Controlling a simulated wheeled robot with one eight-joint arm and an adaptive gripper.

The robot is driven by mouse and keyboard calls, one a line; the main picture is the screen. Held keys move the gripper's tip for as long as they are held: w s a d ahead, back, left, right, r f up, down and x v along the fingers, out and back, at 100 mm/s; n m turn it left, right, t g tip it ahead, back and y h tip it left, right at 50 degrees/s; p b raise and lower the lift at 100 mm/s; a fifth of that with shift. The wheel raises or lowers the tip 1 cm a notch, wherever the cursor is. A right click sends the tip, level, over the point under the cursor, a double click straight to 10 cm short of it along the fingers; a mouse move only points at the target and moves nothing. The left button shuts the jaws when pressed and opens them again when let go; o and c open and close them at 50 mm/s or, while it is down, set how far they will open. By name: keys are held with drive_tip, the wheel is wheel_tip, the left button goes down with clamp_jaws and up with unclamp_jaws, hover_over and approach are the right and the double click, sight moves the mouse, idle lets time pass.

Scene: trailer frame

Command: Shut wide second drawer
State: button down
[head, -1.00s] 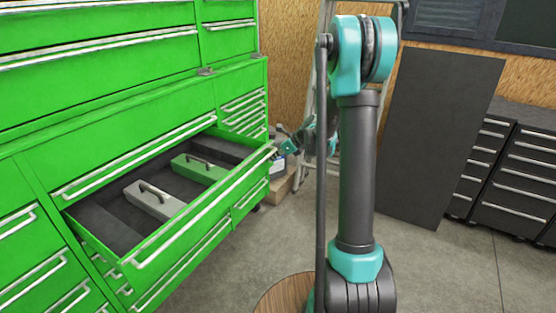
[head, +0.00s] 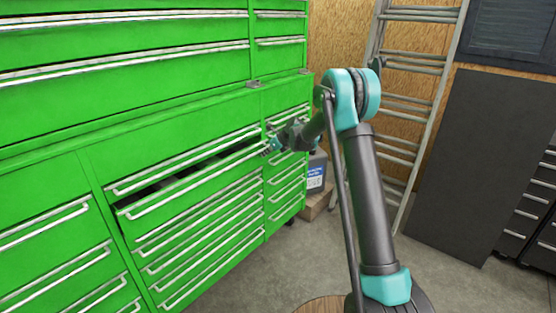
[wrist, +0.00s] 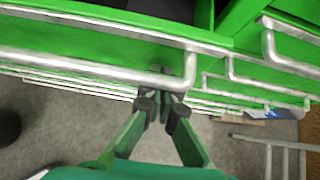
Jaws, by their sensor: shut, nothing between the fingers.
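The wide second drawer (head: 190,182) of the green cabinet is open by a small gap in the head view, with a dark slit of its inside showing above its front. Its silver bar handle (head: 200,181) runs along the front. My gripper (head: 268,149) is at the right end of this drawer front. In the wrist view my gripper (wrist: 160,100) is shut and empty, its dark fingertips together by the right end of the silver handle (wrist: 100,65). Whether the fingertips touch the drawer front or handle cannot be told.
More closed drawers lie below and beside it on the green cabinet (head: 110,140). A blue-labelled container (head: 316,172) stands on a box right of the cabinet. A ladder (head: 408,120) leans at the back wall, beside a dark panel (head: 470,150). The floor between is clear.

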sight(257, 149)
drive_tip(key=w+a, duration=0.1)
drive_tip(key=a, duration=0.1)
drive_tip(key=w+a, duration=0.2)
drive_tip(key=shift+w+a, duration=0.1)
drive_tip(key=shift+w, duration=0.05)
drive_tip(key=shift+a+r, duration=0.1)
drive_tip(key=shift+r, duration=0.05)
drive_tip(key=shift+w, duration=0.1)
